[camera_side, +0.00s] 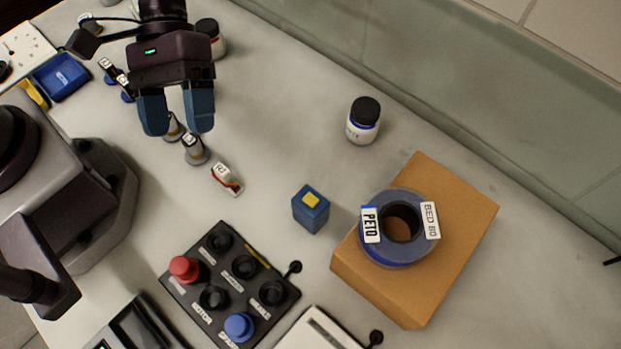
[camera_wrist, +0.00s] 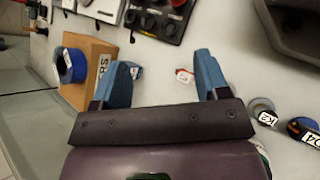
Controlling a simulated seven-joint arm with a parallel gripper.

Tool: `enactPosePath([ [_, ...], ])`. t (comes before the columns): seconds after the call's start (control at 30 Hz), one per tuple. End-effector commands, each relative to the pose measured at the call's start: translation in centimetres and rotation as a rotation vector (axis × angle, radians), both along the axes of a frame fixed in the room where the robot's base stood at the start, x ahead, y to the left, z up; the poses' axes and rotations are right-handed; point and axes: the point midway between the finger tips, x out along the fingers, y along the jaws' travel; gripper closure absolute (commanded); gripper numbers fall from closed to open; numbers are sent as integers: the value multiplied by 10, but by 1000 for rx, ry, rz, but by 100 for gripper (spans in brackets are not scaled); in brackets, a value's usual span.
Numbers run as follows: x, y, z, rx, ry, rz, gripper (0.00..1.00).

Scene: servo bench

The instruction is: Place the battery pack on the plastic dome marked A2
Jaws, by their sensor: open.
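My gripper (camera_side: 178,128) is open, with nothing between its blue fingers, above the bench at upper left; it also shows in the wrist view (camera_wrist: 163,62). No battery pack is certain: a blue block with a yellow top (camera_side: 311,209) stands mid-bench and may be it. A small white and red piece, its tag seeming to read R2 (camera_side: 227,178), lies between the block and my gripper; it also shows in the wrist view (camera_wrist: 184,76). Small labelled pieces stand near my fingers, one grey (camera_side: 195,149), one tagged K2 (camera_wrist: 264,111). I cannot make out an A2 mark.
A black panel (camera_side: 262,300) holds dark round parts, a red one (camera_side: 184,268) and a blue one (camera_side: 239,326). A blue tape roll (camera_side: 376,250) lies on a cardboard box (camera_side: 460,195). A dark-capped bottle (camera_side: 361,130) stands behind. Bench between bottle and block is clear.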

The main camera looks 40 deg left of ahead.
Motion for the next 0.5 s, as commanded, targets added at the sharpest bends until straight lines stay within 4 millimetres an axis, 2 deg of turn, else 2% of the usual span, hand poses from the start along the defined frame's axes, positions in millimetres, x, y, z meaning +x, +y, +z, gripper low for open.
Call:
enactPosePath([
  [0.1, -6, -36, -20, -121, 212, 131, 32],
  [0.27, -3, -83, -39, -270, 473, 359, 32],
  [0.4, 14, -116, -53, -376, 656, 587, 32],
  [0.5, 32, -129, -57, -432, 713, 721, 32],
])
